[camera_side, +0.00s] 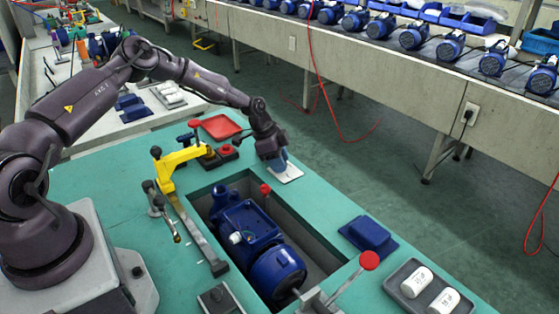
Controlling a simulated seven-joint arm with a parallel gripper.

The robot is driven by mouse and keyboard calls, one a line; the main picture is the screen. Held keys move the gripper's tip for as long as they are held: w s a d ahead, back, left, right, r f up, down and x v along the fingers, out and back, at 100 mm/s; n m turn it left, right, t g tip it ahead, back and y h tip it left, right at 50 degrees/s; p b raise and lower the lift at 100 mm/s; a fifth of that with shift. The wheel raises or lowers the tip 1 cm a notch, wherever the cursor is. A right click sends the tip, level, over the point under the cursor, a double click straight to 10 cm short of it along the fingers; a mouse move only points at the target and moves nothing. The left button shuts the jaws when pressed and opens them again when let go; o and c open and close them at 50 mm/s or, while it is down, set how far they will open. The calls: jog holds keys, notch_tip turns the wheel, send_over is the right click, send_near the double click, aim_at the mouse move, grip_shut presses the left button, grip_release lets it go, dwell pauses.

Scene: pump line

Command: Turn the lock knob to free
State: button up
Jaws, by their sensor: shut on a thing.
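My gripper (277,157) is at the far edge of the green bench, pointing down. It is shut on a small blue-grey thing (281,162), just over or touching a white plate (290,175); I cannot tell which. Several knobs show, and I cannot tell which is the lock knob. A red knob (265,189) stands at the far side of the pit, close to the blue pump (250,228). A red ball knob (369,260) tops a lever at the near right. Dark knobs sit on the yellow clamp (178,160). My gripper is apart from all of these.
The pump lies in a sunken pit (317,245) in the bench. A red tray (221,127) is left of my gripper.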

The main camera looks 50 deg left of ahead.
jog(key=o, duration=0.9)
jog(key=v, duration=1.3)
jog(key=shift+d, duration=0.1)
